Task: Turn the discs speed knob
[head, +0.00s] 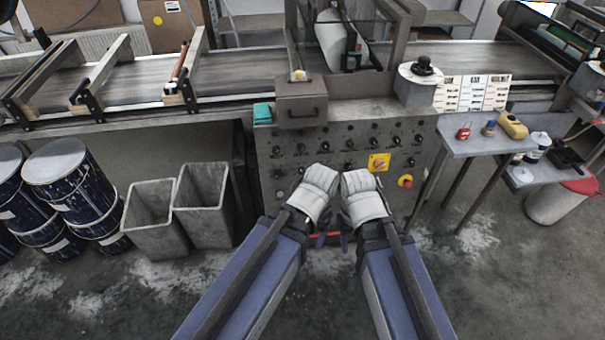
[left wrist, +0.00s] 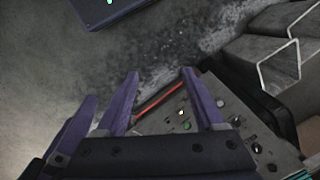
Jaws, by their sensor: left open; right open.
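The grey control panel (head: 345,150) of the conveyor machine carries several small black knobs. Their labels are too small to read, so I cannot tell which is the discs speed knob. My left gripper (head: 321,240) and right gripper (head: 345,242) are side by side in front of the panel's lower part, partly hidden by my white wrists. Both are open, and nothing shows between their fingers. In the left wrist view, my left gripper's purple fingers (left wrist: 160,82) stand apart, with the panel (left wrist: 218,128) beyond the right finger. Neither gripper appears to touch a knob.
Grey bins (head: 203,205) and drums (head: 70,185) stand left. A side table (head: 470,146) with small items stands right.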

